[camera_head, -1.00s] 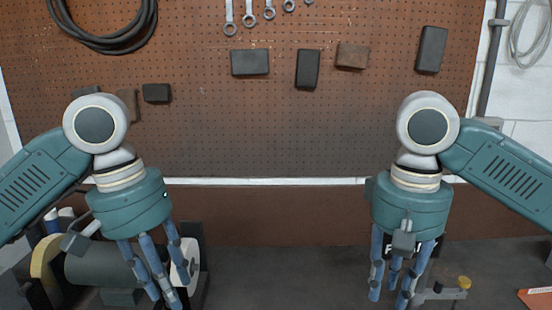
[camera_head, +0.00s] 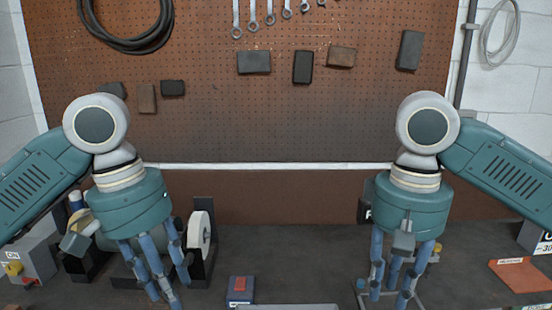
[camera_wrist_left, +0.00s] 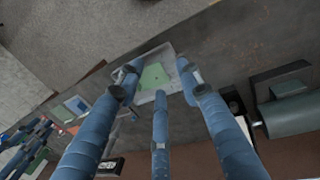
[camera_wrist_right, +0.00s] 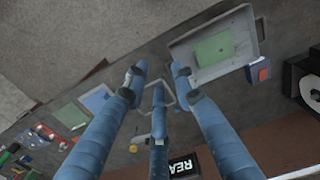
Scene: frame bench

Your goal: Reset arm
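My left gripper (camera_head: 155,275) hangs fingers down over the left part of the bench, in front of a bench grinder (camera_head: 200,235). Its fingers are spread and empty; the left wrist view shows them apart (camera_wrist_left: 157,85). My right gripper (camera_head: 400,280) hangs fingers down over the right part of the bench, with a small metal frame with a yellow knob behind its fingers. Its fingers are also apart with nothing between them in the right wrist view (camera_wrist_right: 155,85). Both arms are bent in a nearly mirrored pose.
A grey tray (camera_wrist_right: 190,75) with a green sheet lies on the bench beside a small blue box with a red top (camera_head: 240,290). An orange mat (camera_head: 522,274) lies at the right. A brown pegboard (camera_head: 250,120) with wrenches and dark blocks stands behind.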

